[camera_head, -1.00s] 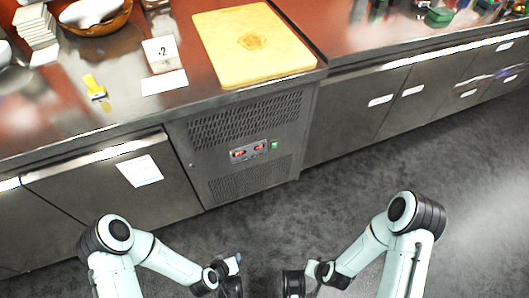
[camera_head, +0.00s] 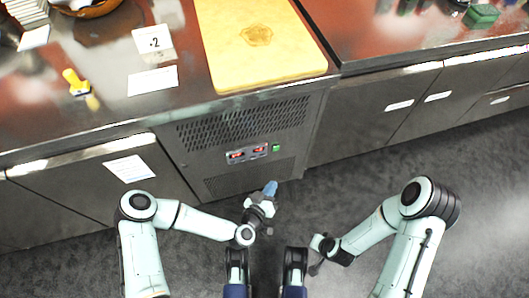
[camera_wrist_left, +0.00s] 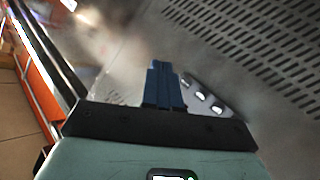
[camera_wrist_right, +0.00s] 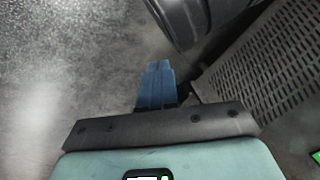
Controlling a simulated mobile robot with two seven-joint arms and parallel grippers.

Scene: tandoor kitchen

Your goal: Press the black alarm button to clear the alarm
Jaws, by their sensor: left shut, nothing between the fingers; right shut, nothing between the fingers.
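The small control panel (camera_head: 247,153) is on the front of the steel counter cabinet, below the yellow board, with two red displays and a green switch (camera_head: 276,148). A black button on it is too small to make out. My left gripper (camera_head: 270,187) is shut and empty, below and a little right of the panel in the head view, apart from it. Its blue fingers also show in the left wrist view (camera_wrist_left: 162,84), with grille slots beyond. My right gripper (camera_wrist_right: 157,84) is shut and empty, low over the floor side in the right wrist view.
Vent grilles (camera_head: 240,122) lie above and below the panel. A yellow board (camera_head: 262,60), a number card (camera_head: 153,42) and a yellow item (camera_head: 76,82) are on the counter. The grey floor (camera_head: 375,160) right of the cabinet is clear.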

